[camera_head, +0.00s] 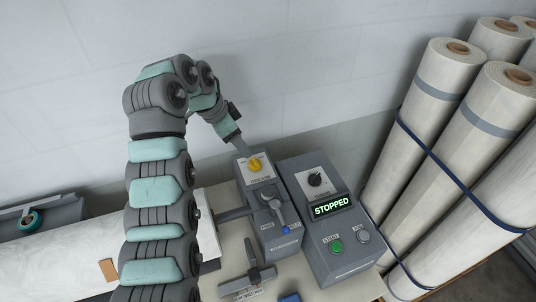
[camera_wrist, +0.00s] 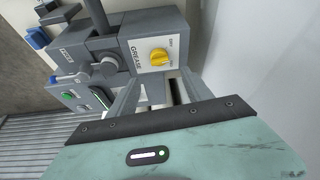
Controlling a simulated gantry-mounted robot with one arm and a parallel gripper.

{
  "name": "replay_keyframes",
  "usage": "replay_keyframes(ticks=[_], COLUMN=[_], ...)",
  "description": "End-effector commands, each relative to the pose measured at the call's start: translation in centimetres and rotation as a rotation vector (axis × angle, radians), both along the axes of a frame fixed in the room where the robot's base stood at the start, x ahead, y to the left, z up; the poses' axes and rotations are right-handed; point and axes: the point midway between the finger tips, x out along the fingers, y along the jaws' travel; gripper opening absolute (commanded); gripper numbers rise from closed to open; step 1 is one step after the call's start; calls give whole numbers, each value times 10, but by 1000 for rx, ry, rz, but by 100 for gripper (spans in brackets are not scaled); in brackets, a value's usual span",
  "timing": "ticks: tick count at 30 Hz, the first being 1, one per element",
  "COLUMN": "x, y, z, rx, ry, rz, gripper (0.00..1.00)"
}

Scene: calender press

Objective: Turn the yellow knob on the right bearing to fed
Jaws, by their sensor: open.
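The yellow knob (camera_head: 255,164) sits on a pale plate at the far end of the grey right bearing (camera_head: 252,180). In the wrist view the yellow knob (camera_wrist: 159,57) shows beside the word GREASE, with two small labels along one side. Which label it points to is too small to tell. My gripper (camera_head: 239,146) is close beside the knob, on its wall side in the head view. In the wrist view my gripper (camera_wrist: 160,92) is open, with its fingers apart and nothing between them. The knob is beyond the fingertips, and I see no contact.
A control box (camera_head: 345,255) with a lit STOPPED display (camera_head: 332,207) stands close at right. Tall wrapped rolls (camera_head: 445,90) fill the right side. The pale wall (camera_head: 300,60) is behind.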

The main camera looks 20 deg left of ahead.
Motion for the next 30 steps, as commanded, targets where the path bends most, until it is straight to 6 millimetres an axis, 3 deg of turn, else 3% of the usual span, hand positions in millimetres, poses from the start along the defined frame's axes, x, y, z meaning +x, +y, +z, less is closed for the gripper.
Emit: replay_keyframes(ticks=[15, 28, 30], x=[24, 28, 28], y=[-25, -28, -28], z=[-81, -92, -92], rx=[-1, 2, 1], ry=[4, 0, 0], rz=[-2, -1, -2], gripper=[59, 59, 54])
